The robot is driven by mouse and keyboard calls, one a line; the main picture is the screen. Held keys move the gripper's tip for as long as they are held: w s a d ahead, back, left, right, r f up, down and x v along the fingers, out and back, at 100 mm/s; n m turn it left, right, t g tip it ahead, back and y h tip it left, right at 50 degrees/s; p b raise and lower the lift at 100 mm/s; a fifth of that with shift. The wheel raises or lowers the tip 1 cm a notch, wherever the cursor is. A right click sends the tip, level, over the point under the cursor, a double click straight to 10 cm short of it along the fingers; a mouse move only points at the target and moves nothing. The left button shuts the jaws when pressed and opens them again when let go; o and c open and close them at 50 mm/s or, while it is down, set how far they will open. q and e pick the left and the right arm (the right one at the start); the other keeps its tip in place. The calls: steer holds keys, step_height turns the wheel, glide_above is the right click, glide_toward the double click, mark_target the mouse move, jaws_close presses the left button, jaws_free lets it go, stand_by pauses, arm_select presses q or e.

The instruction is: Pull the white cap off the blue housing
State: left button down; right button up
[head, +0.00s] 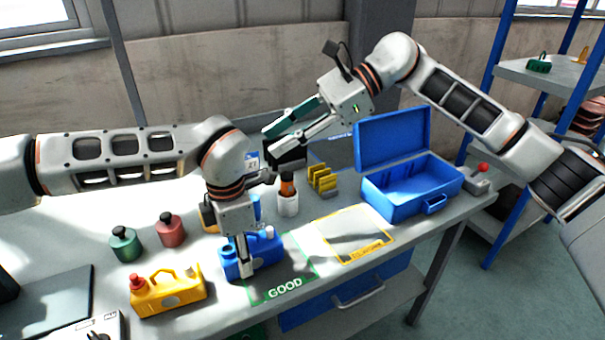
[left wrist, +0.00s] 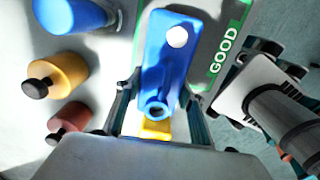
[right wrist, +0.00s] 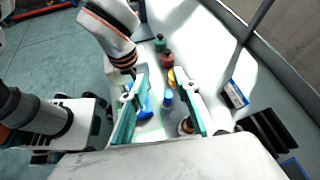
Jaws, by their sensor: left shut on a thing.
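The blue housing (head: 262,252) stands on the table at the edge of the green GOOD area. The white cap (head: 270,231) sits on its top near the right end; it also shows in the left wrist view (left wrist: 177,37). My left gripper (head: 245,270) points down and is shut on the blue housing, with fingers along both sides near the end away from the cap. In the left wrist view that end of the housing (left wrist: 165,75) shows a round opening. My right gripper (head: 273,135) is open and empty, raised well above the table behind the housing.
A yellow housing (head: 170,294) with a red cap stands in front left. Green (head: 125,245) and red (head: 171,231) jars stand behind it. A bottle (head: 288,195), yellow rack (head: 322,180) and open blue toolbox (head: 405,192) stand at the back. The yellow-outlined area (head: 352,230) is empty.

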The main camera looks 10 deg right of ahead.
mark_target(272, 228)
steer(key=s+d+f+n+g+h, duration=0.1)
steer(key=s+d+f+g+h, duration=0.15)
steer(key=s+f+h, duration=0.35)
steer(key=shift+t+y, duration=0.25)
steer(key=shift+y, duration=0.05)
steer(key=x, duration=0.4)
steer(key=w+x, duration=0.1)
steer(key=x, duration=0.3)
steer(key=w+x, duration=0.1)
steer(key=x, duration=0.3)
steer(key=shift+w+d+f, duration=0.15)
steer(key=shift+d+f, duration=0.2)
steer(key=shift+f, duration=0.05)
jaws_close()
